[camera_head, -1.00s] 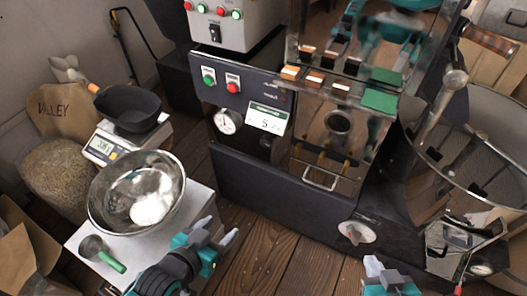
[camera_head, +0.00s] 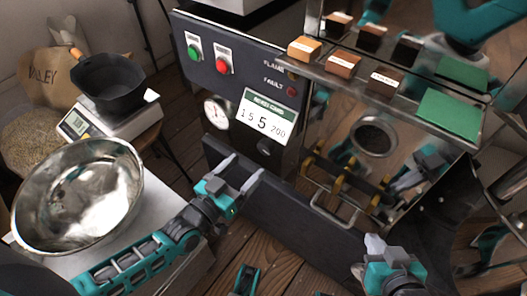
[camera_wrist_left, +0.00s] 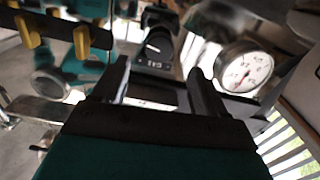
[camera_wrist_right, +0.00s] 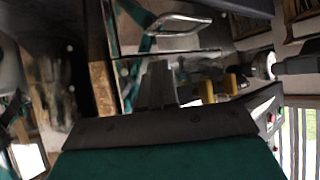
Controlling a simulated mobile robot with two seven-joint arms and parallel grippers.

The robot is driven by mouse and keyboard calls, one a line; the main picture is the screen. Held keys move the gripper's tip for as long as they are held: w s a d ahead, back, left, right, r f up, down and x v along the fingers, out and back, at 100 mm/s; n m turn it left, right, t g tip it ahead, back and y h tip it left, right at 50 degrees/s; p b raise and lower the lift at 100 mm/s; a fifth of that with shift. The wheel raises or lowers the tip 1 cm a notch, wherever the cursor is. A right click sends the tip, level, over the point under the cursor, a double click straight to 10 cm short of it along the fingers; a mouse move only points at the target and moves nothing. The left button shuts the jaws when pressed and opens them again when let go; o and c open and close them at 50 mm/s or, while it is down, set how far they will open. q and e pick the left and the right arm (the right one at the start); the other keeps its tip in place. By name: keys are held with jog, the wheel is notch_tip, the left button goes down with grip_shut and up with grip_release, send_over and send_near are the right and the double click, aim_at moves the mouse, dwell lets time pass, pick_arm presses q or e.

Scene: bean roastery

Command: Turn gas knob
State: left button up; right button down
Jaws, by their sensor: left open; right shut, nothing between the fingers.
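A small black knob (camera_head: 264,147) sits on the dark front panel just below the card reading 5. In the left wrist view the knob (camera_wrist_left: 158,44) shows a white pointer line and lies beyond and between the fingers, apart from them. My left gripper (camera_head: 243,171) is open and empty, in front of the panel and a little below the knob. It also shows in the left wrist view (camera_wrist_left: 160,72). My right gripper (camera_head: 373,242) is shut and empty, low in front of the machine; its closed fingers show in the right wrist view (camera_wrist_right: 158,82).
A pressure gauge (camera_head: 216,113) is left of the card (camera_head: 263,118). Green and red buttons (camera_head: 222,66) are above. A wire handle (camera_head: 335,213) and yellow-tipped levers stand right of the knob. A steel bowl (camera_head: 80,195) and a scale (camera_head: 78,124) with a black pan are at left.

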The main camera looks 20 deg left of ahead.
aim_at(263, 150)
pick_arm(q)
jog(key=b+x, duration=0.1)
jog(key=x, duration=0.7)
jog(key=shift+f+b, duration=0.1)
jog(key=shift+b, duration=0.25)
jog(key=c, duration=1.1)
